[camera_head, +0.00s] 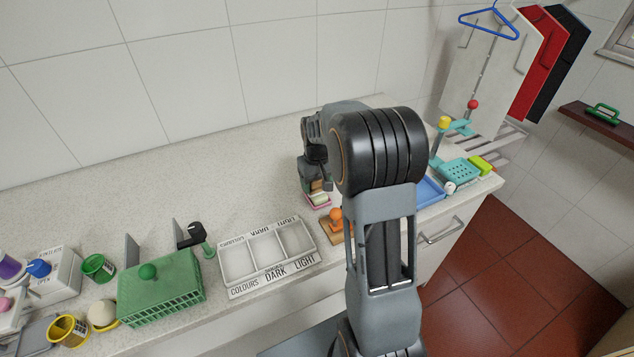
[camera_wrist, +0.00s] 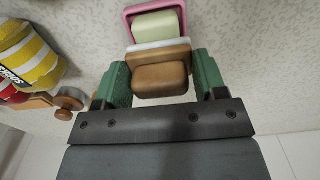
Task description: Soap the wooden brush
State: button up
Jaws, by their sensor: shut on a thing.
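My gripper (camera_wrist: 162,76) is shut on the wooden brush (camera_wrist: 160,80), with a green finger on each side of its brown block. A white bristle strip (camera_wrist: 158,47) shows on the brush's far side. It points toward the pale green soap (camera_wrist: 157,23) in a pink dish (camera_wrist: 128,16). The bristles look very close to the soap; I cannot tell whether they touch. In the head view, my arm partly hides the gripper and brush, which are just above the pink dish (camera_head: 318,203) on the counter.
A white three-part tray (camera_head: 268,257) and green basket (camera_head: 160,288) lie to the left. A blue tray (camera_head: 430,191) and teal rack (camera_head: 460,170) lie right. The counter behind is clear.

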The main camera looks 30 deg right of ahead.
jog(key=shift+r+p, duration=2.7)
jog(key=shift+r, duration=0.85)
jog(key=shift+f, duration=0.1)
